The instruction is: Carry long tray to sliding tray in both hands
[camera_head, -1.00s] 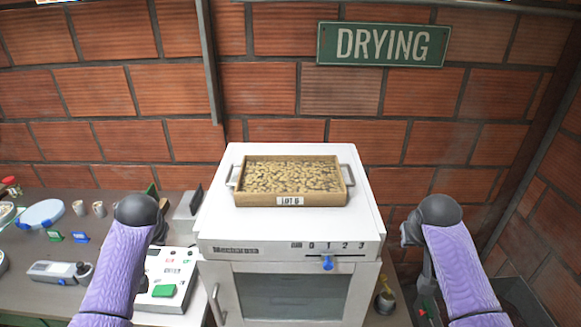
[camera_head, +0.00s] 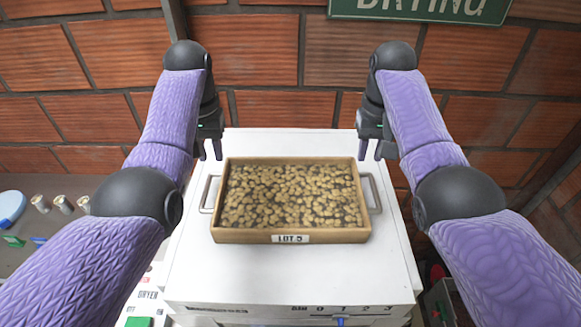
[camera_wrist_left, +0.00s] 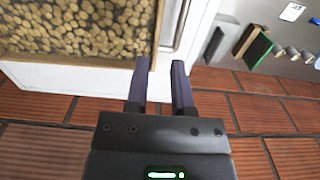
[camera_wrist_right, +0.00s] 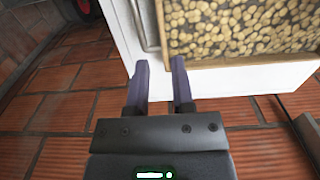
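The long tray (camera_head: 292,236) is a shallow wooden box full of pale beans, with a front label that seems to read LOT 5. It rests level on the white dryer top and has a metal handle at each end, the left handle (camera_head: 207,194) and the right handle (camera_head: 372,193). My left gripper (camera_head: 208,152) is open and empty, behind and above the left handle, which also shows in the left wrist view (camera_wrist_left: 180,22). My right gripper (camera_head: 372,152) is open and empty, behind and above the right handle, seen in the right wrist view (camera_wrist_right: 142,25). No sliding tray is identifiable.
The white dryer (camera_head: 290,283) has a numbered slider on its front edge. A brick wall (camera_head: 270,60) stands close behind, with a green sign (camera_head: 420,8). A grey bench (camera_head: 60,190) with several small cups is at left. The dryer top around the tray is bare.

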